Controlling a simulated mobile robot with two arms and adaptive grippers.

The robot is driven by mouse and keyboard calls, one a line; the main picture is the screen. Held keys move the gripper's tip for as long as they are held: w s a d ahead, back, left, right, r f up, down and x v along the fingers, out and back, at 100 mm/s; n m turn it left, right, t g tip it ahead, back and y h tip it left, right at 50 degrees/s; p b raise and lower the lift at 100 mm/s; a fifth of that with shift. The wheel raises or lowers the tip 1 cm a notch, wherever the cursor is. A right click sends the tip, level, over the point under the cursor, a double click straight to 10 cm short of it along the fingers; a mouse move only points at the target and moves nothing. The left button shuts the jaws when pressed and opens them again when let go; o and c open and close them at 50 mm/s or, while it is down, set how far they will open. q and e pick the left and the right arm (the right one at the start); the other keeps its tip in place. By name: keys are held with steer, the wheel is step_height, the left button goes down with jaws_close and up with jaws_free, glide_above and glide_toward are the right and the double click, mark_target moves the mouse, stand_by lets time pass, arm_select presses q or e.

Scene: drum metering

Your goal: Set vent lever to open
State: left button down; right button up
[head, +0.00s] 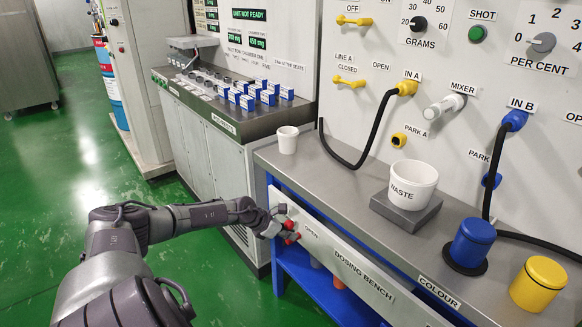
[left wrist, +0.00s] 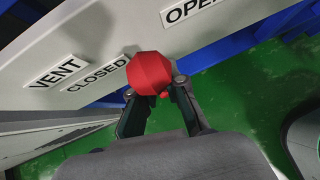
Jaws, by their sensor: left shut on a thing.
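The vent lever's red faceted knob (left wrist: 150,72) sits between my left gripper's fingertips (left wrist: 155,88) in the left wrist view. The gripper is shut on it. The lever is beside the CLOSED label (left wrist: 97,75), with the VENT label (left wrist: 56,71) to the left and the OPEN label (left wrist: 190,10) to the upper right. In the head view, my left gripper (head: 284,227) is at the bench's front panel, with red parts of the lever (head: 291,238) showing. The lever's shaft is mostly hidden. My right gripper is not in view.
The dosing bench (head: 330,177) carries a white cup (head: 287,140), a WASTE tub (head: 412,190) on a grey block, a blue container (head: 473,243) and a yellow container (head: 538,284). A lower blue shelf (head: 325,290) is under the front panel. Green floor is clear at left.

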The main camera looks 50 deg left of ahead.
arm_select(q)
steer(key=shift+w+a+r, duration=0.1)
steer(key=shift+w+r, duration=0.25)
steer(key=shift+r, duration=0.1)
steer(key=c, duration=1.2)
jaws_free()
steer(key=shift+c, duration=0.2)
steer(key=shift+o, duration=0.2)
steer(key=shift+d, duration=0.2)
steer(key=shift+s+f, duration=0.1)
steer(key=shift+s+a, duration=0.15)
steer(key=shift+s, duration=0.1)
steer(key=s+a+r, duration=0.2)
steer(key=s, duration=1.1)
steer(key=shift+s+a, duration=0.15)
steer(key=shift+a, duration=0.2)
